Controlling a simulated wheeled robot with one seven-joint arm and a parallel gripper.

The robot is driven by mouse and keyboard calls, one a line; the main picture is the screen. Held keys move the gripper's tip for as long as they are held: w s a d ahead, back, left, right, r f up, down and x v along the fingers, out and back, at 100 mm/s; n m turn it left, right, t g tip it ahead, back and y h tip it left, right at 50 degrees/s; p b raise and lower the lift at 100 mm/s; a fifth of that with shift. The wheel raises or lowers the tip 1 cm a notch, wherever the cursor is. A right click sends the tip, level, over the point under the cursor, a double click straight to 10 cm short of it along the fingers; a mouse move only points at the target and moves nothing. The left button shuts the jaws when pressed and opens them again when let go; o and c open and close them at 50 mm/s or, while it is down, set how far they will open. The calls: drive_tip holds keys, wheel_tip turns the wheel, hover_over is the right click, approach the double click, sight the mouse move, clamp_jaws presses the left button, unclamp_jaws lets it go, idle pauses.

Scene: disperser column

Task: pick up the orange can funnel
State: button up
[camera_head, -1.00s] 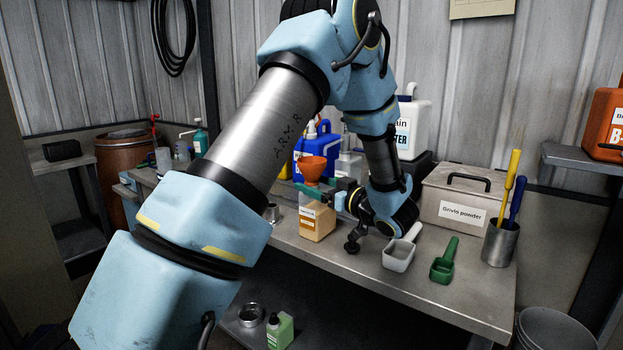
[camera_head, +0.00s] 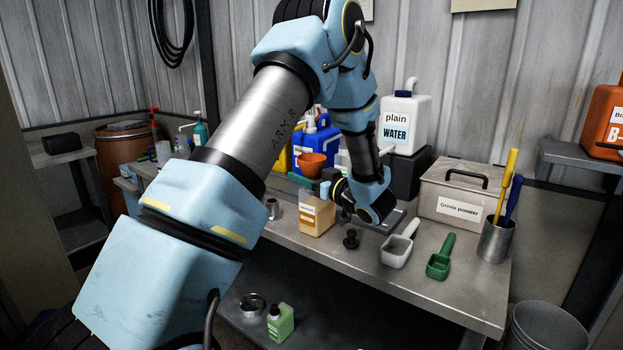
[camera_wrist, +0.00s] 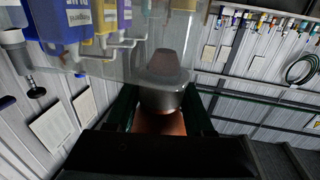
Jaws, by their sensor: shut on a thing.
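The orange funnel (camera_head: 312,165) is upright, with its wide mouth up, behind and above the beige labelled can (camera_head: 317,217) in the head view. My gripper (camera_head: 312,181) is at the funnel's lower part and is shut on it. My wrist partly hides the jaws in the head view. In the wrist view, the dark green fingers of my gripper (camera_wrist: 160,108) stand on both sides of the funnel. There an orange-brown part of the funnel (camera_wrist: 160,123) shows between them, below a grey round part. I cannot tell whether the funnel touches the can.
A grey scoop (camera_head: 397,250), a green scoop (camera_head: 439,262) and a small black knobbed item (camera_head: 350,240) are on the bench (camera_head: 440,300). A metal cup with tools (camera_head: 496,242) and a grey box (camera_head: 455,205) stand to the right. A white water container (camera_head: 405,122) stands behind.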

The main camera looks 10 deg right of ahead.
clamp_jaws()
